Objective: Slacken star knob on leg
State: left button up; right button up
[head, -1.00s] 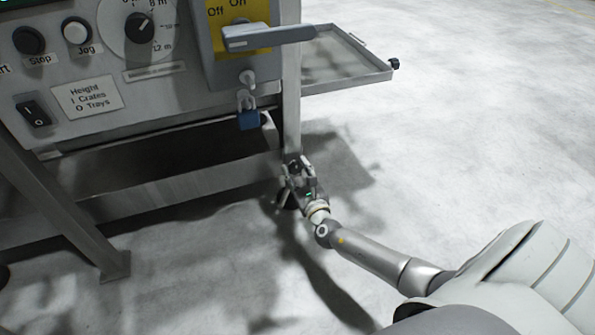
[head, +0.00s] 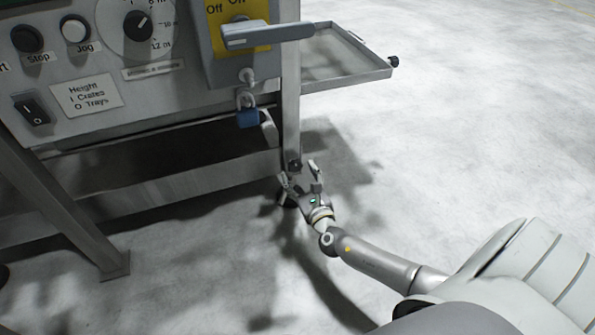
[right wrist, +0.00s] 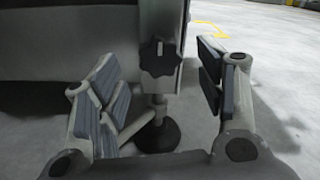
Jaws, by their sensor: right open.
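The star knob (right wrist: 158,57) is black and lobed, with a pale mark on it. It sits on the front of the washer's metal leg (right wrist: 160,18) in the right wrist view. In the head view the knob (head: 294,165) is a small dark shape low on the right leg (head: 291,120). Below it a thin stem ends in a round black foot (right wrist: 157,136) on the floor. My right gripper (head: 299,178) is open and empty, just in front of the knob. In the right wrist view its fingers stand apart on either side, with the knob between and beyond them. My left gripper is out of view.
The control panel (head: 85,95) is above left, with a grey switch handle (head: 268,35) and a blue padlock (head: 248,117). A metal tray (head: 345,75) juts out to the right of the leg. A lower beam (head: 180,181) runs left. The floor at right is clear.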

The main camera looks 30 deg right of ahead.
jog(key=v, duration=0.9)
jog(key=shift+s, duration=0.1)
